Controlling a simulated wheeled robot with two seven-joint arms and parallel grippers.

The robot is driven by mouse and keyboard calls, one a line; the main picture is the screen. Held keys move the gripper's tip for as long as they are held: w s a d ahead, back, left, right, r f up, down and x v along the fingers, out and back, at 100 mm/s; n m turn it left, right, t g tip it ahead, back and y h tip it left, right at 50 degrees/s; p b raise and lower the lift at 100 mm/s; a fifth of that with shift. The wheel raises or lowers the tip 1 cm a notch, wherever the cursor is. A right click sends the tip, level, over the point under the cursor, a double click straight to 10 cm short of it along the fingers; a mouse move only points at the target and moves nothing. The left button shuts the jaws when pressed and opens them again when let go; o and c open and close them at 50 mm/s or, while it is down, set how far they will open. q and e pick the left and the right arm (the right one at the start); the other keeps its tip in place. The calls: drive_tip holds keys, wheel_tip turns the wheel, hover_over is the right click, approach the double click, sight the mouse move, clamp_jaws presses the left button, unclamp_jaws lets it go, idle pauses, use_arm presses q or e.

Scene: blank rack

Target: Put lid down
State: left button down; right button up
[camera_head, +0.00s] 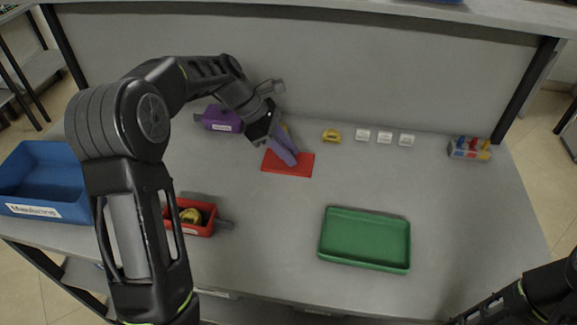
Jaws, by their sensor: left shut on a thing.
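My left gripper (277,135) is shut on a purple lid (284,150) towards the back of the table. The lid is tilted, and its lower end is over the red mat (299,167). I cannot tell whether the lid touches the mat. A purple box (218,120) with a white label stands to the left of the gripper. The wrist and fingers hide the upper part of the lid. Part of my right arm shows at the bottom right corner, with its gripper out of the picture.
A green tray (366,264) lies at the front right. A red bin (203,228) holding a yellow item is front left. A blue bin (48,211) is at the far left. A yellow item (332,136), several white blocks (385,137) and a coloured-peg holder (468,152) line the back.

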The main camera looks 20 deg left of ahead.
use_arm(q)
drive_tip(key=shift+f, duration=0.75)
drive_tip(key=shift+f, duration=1.9)
drive_tip(key=shift+f, duration=0.1)
drive_tip(key=c, duration=1.2)
unclamp_jaws()
drive_tip(key=shift+r+p, duration=0.2)
drive_tip(key=shift+p, duration=0.1)
drive_tip(key=b+v, duration=0.1)
drive_tip(key=v, duration=1.1)
